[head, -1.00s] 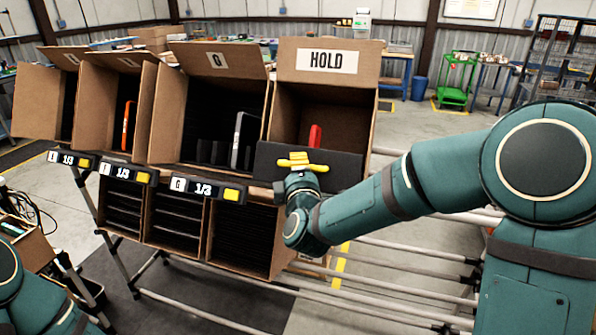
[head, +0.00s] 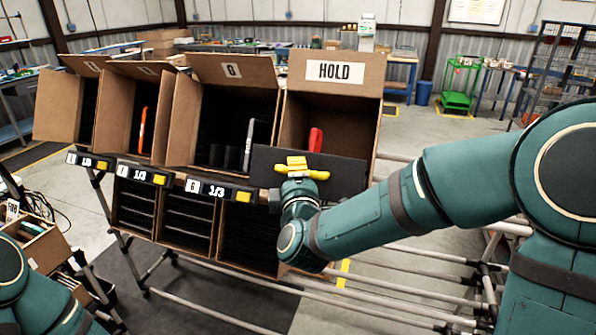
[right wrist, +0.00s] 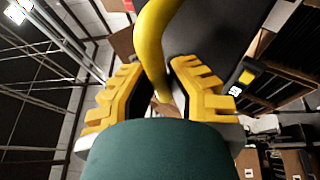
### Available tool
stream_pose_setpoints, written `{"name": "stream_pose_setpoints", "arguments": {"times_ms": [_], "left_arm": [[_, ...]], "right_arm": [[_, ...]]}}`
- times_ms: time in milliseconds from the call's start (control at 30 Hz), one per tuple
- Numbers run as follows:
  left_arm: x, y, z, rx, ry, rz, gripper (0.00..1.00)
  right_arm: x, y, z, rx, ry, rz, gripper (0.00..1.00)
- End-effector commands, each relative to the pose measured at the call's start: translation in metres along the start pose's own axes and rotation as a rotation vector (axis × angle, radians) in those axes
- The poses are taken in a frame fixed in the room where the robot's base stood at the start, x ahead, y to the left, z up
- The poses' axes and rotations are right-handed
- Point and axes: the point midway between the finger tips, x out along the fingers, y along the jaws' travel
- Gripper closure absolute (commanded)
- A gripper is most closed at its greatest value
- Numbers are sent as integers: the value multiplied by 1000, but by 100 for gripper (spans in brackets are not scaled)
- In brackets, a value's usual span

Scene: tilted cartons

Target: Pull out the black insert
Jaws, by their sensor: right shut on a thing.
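The black insert (head: 345,175) is a flat dark panel across the front opening of the carton marked HOLD (head: 295,80). It extends past the carton's left side at the front. A yellow handle (right wrist: 152,45) runs between the fingers of my right gripper (right wrist: 158,98), with a dark panel surface behind it in the right wrist view. In the head view my right gripper (head: 299,172) is at the insert's front face and shut on this handle. The fingertips' exact contact is partly hidden. My left gripper is out of view; only part of that arm shows at lower left.
A red item (head: 316,140) stands inside the HOLD carton behind the insert. Tilted open cartons stand to its left, one with an orange item (head: 142,130) and one with a grey item (head: 249,145). Label displays (head: 217,190) line the rack front. Metal rails (head: 400,305) lie below right.

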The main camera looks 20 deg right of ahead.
Motion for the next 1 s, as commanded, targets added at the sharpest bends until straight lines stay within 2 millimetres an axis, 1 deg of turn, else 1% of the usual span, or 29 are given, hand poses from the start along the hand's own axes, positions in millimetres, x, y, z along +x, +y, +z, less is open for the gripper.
{"name": "stream_pose_setpoints", "arguments": {"times_ms": [33, 233, 267, 300, 567, 667, 767, 1000], "left_arm": [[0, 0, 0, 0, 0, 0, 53], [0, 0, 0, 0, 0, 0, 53], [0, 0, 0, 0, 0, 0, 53], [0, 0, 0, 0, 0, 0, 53], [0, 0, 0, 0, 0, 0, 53], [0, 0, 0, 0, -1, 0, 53], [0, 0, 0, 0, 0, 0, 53], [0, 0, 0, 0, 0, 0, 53]], "right_arm": [[1, 8, -1, 5, 1, 19, 100], [1, 8, -1, 5, 0, 19, 100], [1, 8, -1, 5, 0, 19, 77], [1, 8, -1, 5, 0, 18, 71], [0, 3, 0, 2, 0, 8, 71], [-4, 3, -1, 2, 1, 7, 71], [-16, 3, -1, 2, 2, 7, 71], [-54, 4, -2, 2, 3, 11, 71]]}}
